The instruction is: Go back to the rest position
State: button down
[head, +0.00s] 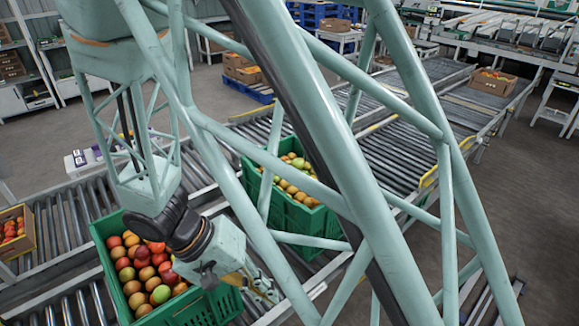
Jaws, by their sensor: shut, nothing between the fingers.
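My gripper (268,294) is at the lower middle of the head view, at the end of my pale green arm. It is shut and empty. It shows beside the right end of a green crate (205,308) filled with red, orange and green tomatoes. I cannot tell its height above the crate or the conveyor. My wrist hides part of that crate's right side.
A second green crate (255,180) of tomatoes stands further back on the roller conveyor (410,130), partly hidden by my frame. A cardboard box (15,245) of tomatoes is at the left edge, another box (490,82) at the far right.

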jog(key=w+d+r+m+y+p, duration=0.1)
jog(key=w+d+r+m+y, duration=0.2)
jog(key=d+r, duration=0.45)
jog(key=w+d+r+m+y, duration=0.1)
jog(key=w+d+r+y, duration=0.1)
jog(key=w+d+r, duration=0.55)
jog(key=s+d+r+n+t+b, duration=0.1)
jog(key=s+d+r, duration=0.2)
jog(key=s+r, duration=0.2)
jog(key=s+d+r+n+t+y+b, duration=0.1)
jog(key=s+d+r, duration=0.3)
jog(key=s, duration=0.6)
jog(key=s+d+r+t+b, duration=0.1)
jog(key=s+d+r+b, duration=0.1)
jog(key=s+r, duration=0.4)
jog(key=shift+s+d+n+t+y, duration=0.3)
jog(key=shift+s+d+n+t, duration=0.1)
jog(key=shift+s+d, duration=0.6)
